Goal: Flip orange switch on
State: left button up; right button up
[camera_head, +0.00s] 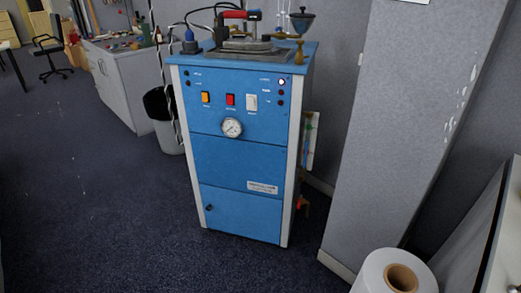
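The orange switch (206,97) is the leftmost of three rocker switches on the upper front panel of a blue machine cabinet (236,160). A red switch (230,100) is to its right, and a white switch (251,102) is further right. The switches are too small for me to tell which way each is tipped. A round gauge (231,127) sits below them. Neither of my grippers is in view.
A grey wall column (392,120) stands right of the cabinet, with a white roll (370,272) at the bottom right. A bin (165,125) and a workbench (120,75) are behind left. Dark carpet (95,220) in front and left is clear.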

aim_at(204, 96)
jog(key=u, duration=0.5)
jog(key=i, duration=1.7)
jog(key=z, duration=2.45)
jog(key=i, duration=0.6)
jog(key=u, duration=1.8)
